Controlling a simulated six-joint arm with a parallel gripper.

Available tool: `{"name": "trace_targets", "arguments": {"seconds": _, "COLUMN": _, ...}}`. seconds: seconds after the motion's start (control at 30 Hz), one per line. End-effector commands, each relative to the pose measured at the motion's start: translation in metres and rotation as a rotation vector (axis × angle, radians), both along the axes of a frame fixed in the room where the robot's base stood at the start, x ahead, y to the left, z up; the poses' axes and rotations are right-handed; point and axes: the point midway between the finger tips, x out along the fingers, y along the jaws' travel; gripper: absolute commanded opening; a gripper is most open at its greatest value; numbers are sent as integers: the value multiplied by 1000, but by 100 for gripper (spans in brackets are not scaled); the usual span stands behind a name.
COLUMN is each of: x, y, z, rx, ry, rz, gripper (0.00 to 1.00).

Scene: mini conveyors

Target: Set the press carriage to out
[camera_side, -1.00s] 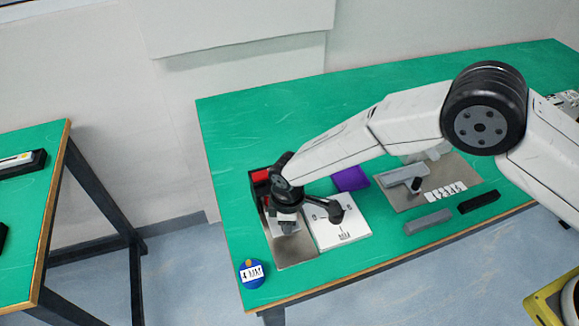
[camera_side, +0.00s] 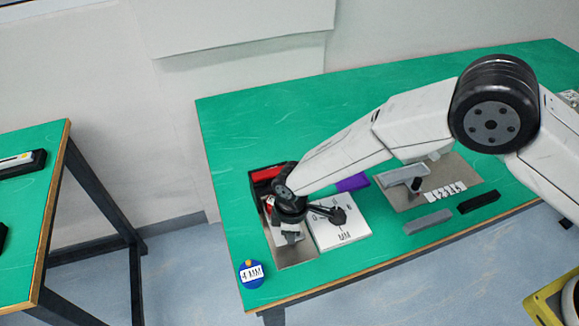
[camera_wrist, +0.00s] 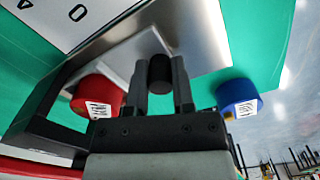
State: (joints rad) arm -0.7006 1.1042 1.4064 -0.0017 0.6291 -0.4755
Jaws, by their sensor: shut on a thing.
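The press stands at the left end of the green table, with a black frame and a red top (camera_side: 265,173). Its bare metal base plate (camera_side: 297,252) reaches toward the front edge. The pale carriage plate (camera_wrist: 122,58) lies on this base in the wrist view, with a black upright knob (camera_wrist: 160,72) on it. My gripper (camera_wrist: 160,85) is shut on the knob, one finger on each side. In the side view my gripper (camera_side: 291,236) is low over the base plate and hides most of the carriage.
A white board with dark print (camera_side: 342,232) lies close to the right of the base. A blue labelled disc (camera_side: 251,273) is at the front left; a red labelled one (camera_wrist: 97,95) is by the press. A purple block (camera_side: 352,183) and grey and black bars are farther right.

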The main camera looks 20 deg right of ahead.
Motion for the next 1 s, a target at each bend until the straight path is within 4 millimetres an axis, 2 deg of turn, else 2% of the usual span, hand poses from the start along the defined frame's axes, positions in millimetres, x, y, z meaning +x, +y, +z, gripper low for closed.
{"name": "trace_targets", "arguments": {"seconds": 0.4, "x": -57, "y": 1, "z": 0, "rx": 0, "ry": 2, "rz": 3, "gripper": 0}}
{"name": "trace_targets", "arguments": {"seconds": 0.57, "x": -65, "y": 1, "z": 0, "rx": 0, "ry": 2, "rz": 2, "gripper": 0}}
{"name": "trace_targets", "arguments": {"seconds": 0.83, "x": -68, "y": 1, "z": 0, "rx": -3, "ry": 7, "rz": 3, "gripper": 0}}
{"name": "trace_targets", "arguments": {"seconds": 0.87, "x": -68, "y": 1, "z": 0, "rx": -3, "ry": 8, "rz": 3, "gripper": 33}}
{"name": "trace_targets", "arguments": {"seconds": 0.9, "x": -68, "y": 1, "z": 0, "rx": -4, "ry": 8, "rz": 3, "gripper": 46}}
{"name": "trace_targets", "arguments": {"seconds": 0.97, "x": -68, "y": 1, "z": 0, "rx": -3, "ry": 8, "rz": 3, "gripper": 65}}
{"name": "trace_targets", "arguments": {"seconds": 1.0, "x": -68, "y": 1, "z": 0, "rx": -4, "ry": 7, "rz": 3, "gripper": 65}}
